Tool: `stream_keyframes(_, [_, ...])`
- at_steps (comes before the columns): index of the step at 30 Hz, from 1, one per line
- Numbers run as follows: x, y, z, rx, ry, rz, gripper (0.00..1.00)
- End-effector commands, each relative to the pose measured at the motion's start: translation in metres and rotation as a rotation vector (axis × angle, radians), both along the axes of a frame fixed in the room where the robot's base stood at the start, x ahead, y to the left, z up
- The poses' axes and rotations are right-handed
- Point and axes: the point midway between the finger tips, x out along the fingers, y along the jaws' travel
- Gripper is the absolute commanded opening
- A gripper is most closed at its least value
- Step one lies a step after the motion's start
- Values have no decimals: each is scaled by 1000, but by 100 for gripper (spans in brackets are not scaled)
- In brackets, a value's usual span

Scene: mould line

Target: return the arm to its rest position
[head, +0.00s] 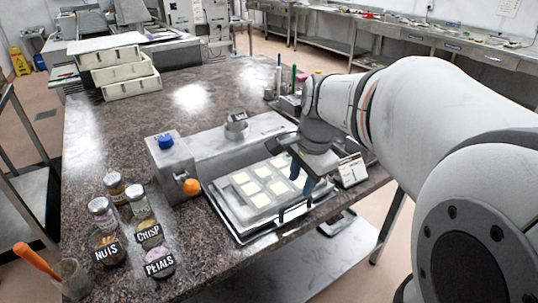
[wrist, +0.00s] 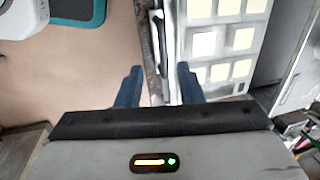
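My arm comes in from the right in the head view. My gripper (head: 296,198) hangs over the front right part of a mould tray (head: 236,221) on the granite table. The tray holds several pale square pieces (head: 262,200). In the wrist view, the two dark blue fingers of my gripper (wrist: 159,88) stand apart with nothing between them. The table's edge and part of the tray (wrist: 262,75) show beyond the fingers there. I cannot tell the exact height of the fingertips above the tray.
A grey machine with a blue knob (head: 166,141) and an orange knob (head: 192,186) stands left of the tray. Jars labelled NUTS (head: 107,249), CRISP (head: 149,233) and PETALS (head: 159,263) stand at front left. A small card stand (head: 352,171) is right of the gripper. Stacked trays (head: 120,72) sit at back left.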

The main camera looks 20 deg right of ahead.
Motion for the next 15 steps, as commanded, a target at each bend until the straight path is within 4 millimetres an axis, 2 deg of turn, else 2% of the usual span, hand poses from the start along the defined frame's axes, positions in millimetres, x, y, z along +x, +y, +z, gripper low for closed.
stream_keyframes(11, [-3, 2, 2, -7, -1, 24, 34])
stream_keyframes(15, [-21, 15, -3, -57, -15, 228, 34])
